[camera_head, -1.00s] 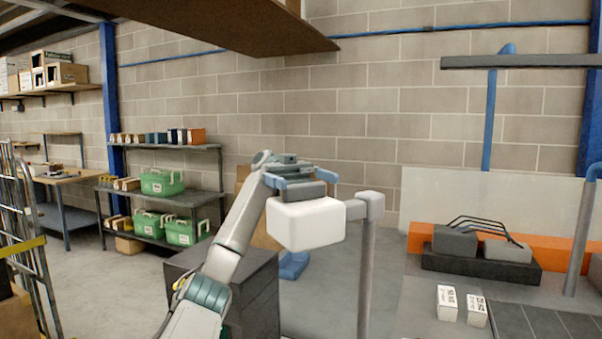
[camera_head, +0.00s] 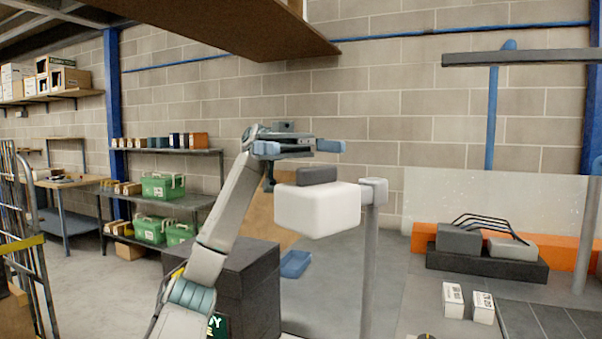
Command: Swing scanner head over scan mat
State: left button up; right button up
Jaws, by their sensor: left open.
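The scanner head (camera_head: 316,209) is a white rounded block with a dark grey grip (camera_head: 316,175) on top. It is joined on its right to a grey upright post (camera_head: 369,255). My left gripper (camera_head: 300,150), with blue fingertips, is open and empty above and slightly left of the grip, apart from it. The scan mat is probably the dark lined panel (camera_head: 545,325) at the lower right, partly cut off by the frame edge. The scanner head is left of the post, away from that panel. My right gripper is not in view.
Two small white boxes (camera_head: 453,300) lie on the grey bench left of the dark panel. A dark tray with grey blocks (camera_head: 486,262) stands behind them. A black cabinet (camera_head: 245,285) is behind my left arm. A shelf with green crates (camera_head: 163,187) stands farther left.

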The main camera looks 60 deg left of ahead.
pick_arm(q)
jog(key=s+d, duration=0.1)
jog(key=s+d+b, duration=0.1)
jog(key=s+d, duration=0.1)
jog(key=d, duration=0.1)
jog(key=shift+s+r+b, duration=0.1)
jog(key=shift+r+b, duration=0.2)
jog(key=shift+b, duration=0.1)
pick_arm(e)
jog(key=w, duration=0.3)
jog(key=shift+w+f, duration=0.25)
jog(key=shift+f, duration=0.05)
